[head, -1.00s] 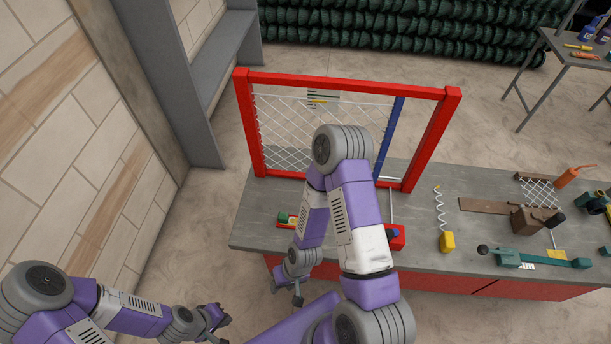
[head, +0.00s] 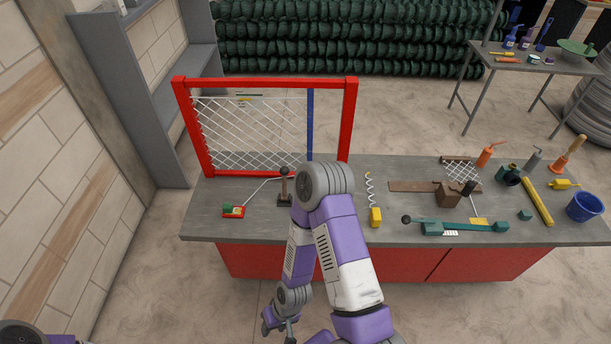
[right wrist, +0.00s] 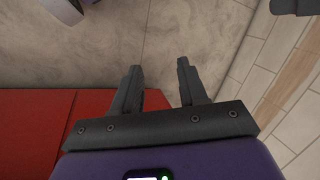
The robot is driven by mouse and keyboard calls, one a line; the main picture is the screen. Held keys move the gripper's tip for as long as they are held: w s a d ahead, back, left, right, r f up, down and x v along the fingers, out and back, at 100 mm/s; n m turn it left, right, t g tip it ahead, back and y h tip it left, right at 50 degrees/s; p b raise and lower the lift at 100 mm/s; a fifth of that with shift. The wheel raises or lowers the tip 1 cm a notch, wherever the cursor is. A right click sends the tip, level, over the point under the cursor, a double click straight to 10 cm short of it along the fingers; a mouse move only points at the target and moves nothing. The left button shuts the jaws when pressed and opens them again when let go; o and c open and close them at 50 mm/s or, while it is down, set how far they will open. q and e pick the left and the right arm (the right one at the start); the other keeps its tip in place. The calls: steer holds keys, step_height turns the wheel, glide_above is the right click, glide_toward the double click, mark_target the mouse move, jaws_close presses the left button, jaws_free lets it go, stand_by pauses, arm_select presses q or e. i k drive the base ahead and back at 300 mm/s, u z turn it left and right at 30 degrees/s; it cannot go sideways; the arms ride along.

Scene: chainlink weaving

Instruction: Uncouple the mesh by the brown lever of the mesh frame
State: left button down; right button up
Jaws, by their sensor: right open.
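The red mesh frame (head: 352,118) stands upright at the back left of the workbench. A white wire mesh (head: 255,130) spans its left part, up to a blue upright bar (head: 310,125). A brown lever (head: 284,187) with a dark knob stands on the bench in front of the frame, just left of my right arm. My right gripper (head: 279,325) is low in front of the bench, well away from the lever. In the right wrist view it is open and empty (right wrist: 158,72), over floor and beside red bench panels. My left gripper is out of view.
Grey shelving (head: 135,100) stands at left.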

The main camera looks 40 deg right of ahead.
mark_target(284, 171)
steer(key=z, duration=0.7)
steer(key=i, duration=0.45)
